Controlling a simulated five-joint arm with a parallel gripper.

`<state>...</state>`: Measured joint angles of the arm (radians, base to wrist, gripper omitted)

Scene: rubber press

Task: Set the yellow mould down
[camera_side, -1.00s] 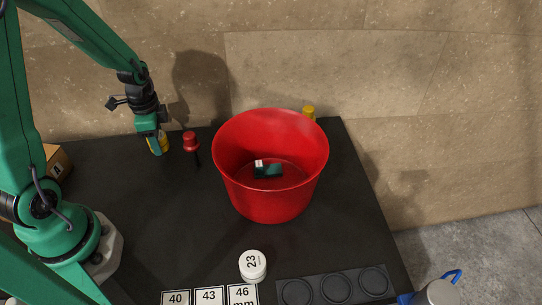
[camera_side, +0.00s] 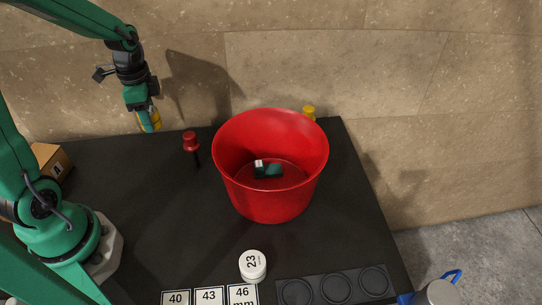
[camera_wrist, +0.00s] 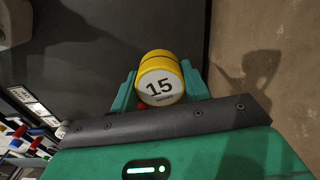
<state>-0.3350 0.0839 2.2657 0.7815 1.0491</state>
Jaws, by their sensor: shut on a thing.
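The yellow mould (camera_side: 152,121) is a short yellow cylinder. In the wrist view the yellow mould (camera_wrist: 160,78) shows a white end face marked 15, between the two green fingers. My gripper (camera_side: 148,119) is shut on it, and in the wrist view my gripper (camera_wrist: 160,90) has one finger on each side of it. In the side view the mould is held up in front of the back wall, above the table's far left part, and is partly hidden by the fingers.
A red bucket (camera_side: 270,207) stands mid-table with dark green and white pieces inside. A red-topped tool (camera_side: 191,141) stands left of it. A yellow object (camera_side: 309,112) is behind it. In front are a white 23 disc (camera_side: 253,264), number cards (camera_side: 209,297) and a tray with round recesses (camera_side: 318,275).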

